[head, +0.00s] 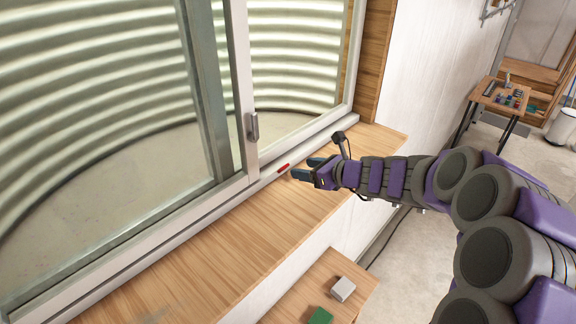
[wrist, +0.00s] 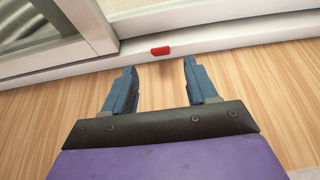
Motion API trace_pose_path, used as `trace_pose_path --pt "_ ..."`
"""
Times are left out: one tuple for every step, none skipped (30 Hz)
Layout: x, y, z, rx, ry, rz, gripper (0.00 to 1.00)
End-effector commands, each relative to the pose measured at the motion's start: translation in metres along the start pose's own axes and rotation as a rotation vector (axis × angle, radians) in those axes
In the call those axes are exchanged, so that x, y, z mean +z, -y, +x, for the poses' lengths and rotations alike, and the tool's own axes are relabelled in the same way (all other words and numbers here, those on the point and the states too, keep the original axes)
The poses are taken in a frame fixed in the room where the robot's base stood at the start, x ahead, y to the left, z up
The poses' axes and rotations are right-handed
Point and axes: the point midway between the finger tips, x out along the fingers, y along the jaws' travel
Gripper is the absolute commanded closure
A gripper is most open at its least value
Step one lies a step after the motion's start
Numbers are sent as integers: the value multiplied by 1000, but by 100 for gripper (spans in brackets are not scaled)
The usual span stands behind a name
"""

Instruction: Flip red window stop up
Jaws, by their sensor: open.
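The red window stop (head: 283,168) is a small red piece on the white bottom rail of the sliding window. In the wrist view the red stop (wrist: 160,51) lies flat along the rail, just beyond the fingertips and roughly centred between them. My gripper (head: 300,168) is over the wooden sill, to the right of the stop in the head view. In the wrist view its two blue fingers (wrist: 160,66) are apart with nothing between them. The fingers appear short of the stop, not touching it.
The window's sliding frame (head: 243,90) has a grey handle (head: 253,127) just above the stop. The wooden sill (head: 215,255) is clear. Below it, a small table (head: 320,275) holds a white block (head: 342,289) and a green block (head: 320,316). Another table (head: 497,95) stands far right.

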Motion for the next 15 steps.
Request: trace_pose_path --pt "0 -2 12 4 -2 0 43" --pt "-1 -2 18 5 -3 0 43" --pt "-2 -2 26 5 -4 0 43" --pt "-2 -1 31 4 -5 1 43" --pt "-2 -1 37 3 -4 1 43" --pt "-1 -1 43 2 -4 -1 43" --pt "0 -1 48 1 -3 -2 43" --pt "0 -1 53 1 -3 -3 43" --pt "0 0 57 0 -3 -3 43" --pt "0 0 61 -1 -3 -2 43" --pt "-1 0 64 -1 -3 -1 43" --pt "-1 0 68 0 -3 0 43" --pt "-1 -1 70 1 -4 -1 43" --pt "-1 -1 72 1 -4 0 43" --pt "-1 -1 74 0 -3 0 43"
